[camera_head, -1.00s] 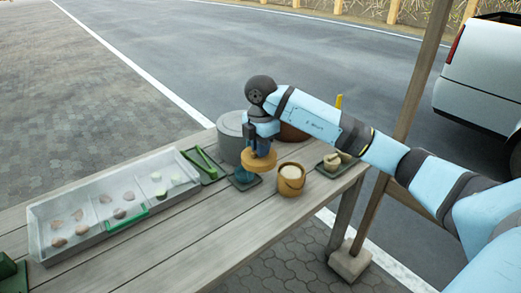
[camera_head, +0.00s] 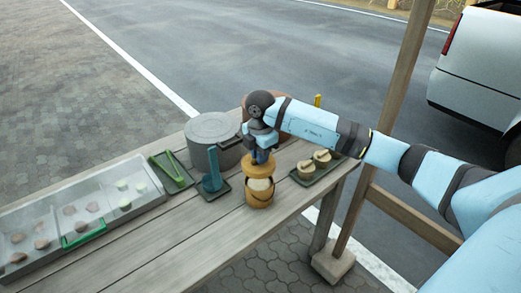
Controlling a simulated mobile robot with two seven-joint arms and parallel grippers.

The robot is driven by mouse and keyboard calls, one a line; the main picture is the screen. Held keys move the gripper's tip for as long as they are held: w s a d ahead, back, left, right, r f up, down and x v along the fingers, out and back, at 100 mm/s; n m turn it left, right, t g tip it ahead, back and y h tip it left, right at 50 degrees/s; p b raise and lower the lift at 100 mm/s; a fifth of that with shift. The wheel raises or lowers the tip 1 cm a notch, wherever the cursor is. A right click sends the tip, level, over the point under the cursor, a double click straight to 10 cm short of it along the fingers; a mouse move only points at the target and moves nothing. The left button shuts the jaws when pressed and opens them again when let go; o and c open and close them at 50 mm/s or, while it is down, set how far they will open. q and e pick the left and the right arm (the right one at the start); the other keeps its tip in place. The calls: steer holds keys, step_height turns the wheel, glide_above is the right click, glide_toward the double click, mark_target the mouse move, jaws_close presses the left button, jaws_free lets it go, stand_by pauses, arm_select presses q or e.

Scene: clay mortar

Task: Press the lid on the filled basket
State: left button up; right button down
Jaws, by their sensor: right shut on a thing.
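The basket (camera_head: 259,199) is a small round tan tub with a thin dark handle, standing upright near the front edge of the table. Pale filling shows at its open top. My right gripper (camera_head: 262,156) is shut on the round, orange-tan wooden lid (camera_head: 249,169). The lid is over the back part of the basket's mouth, leaving the front of the filling in sight. I cannot tell whether the lid touches the rim. The gripper's fingertips are partly hidden. My left gripper is out of view.
A grey lidded pot (camera_head: 213,130) stands behind left of the basket. A dark tray with a teal press-like thing (camera_head: 212,183) and one with green tongs (camera_head: 174,172) lie left. A tray of small steamers (camera_head: 313,165) is right. A clear case (camera_head: 70,220) fills the far left.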

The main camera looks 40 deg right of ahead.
steer(key=shift+f+b, duration=0.35)
steer(key=shift+f, duration=0.05)
steer(key=shift+f+b, duration=0.45)
steer(key=shift+f, duration=0.15)
step_height(320, 180, down, 2)
steer(key=shift+f+b, duration=0.25)
steer(key=shift+b, duration=0.75)
steer(key=shift+f, duration=0.45)
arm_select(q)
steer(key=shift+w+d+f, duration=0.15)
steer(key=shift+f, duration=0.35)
arm_select(e)
steer(key=shift+f, duration=0.15)
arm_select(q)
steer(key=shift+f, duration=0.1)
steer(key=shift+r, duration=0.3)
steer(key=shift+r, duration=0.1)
arm_select(e)
steer(key=shift+f, duration=0.55)
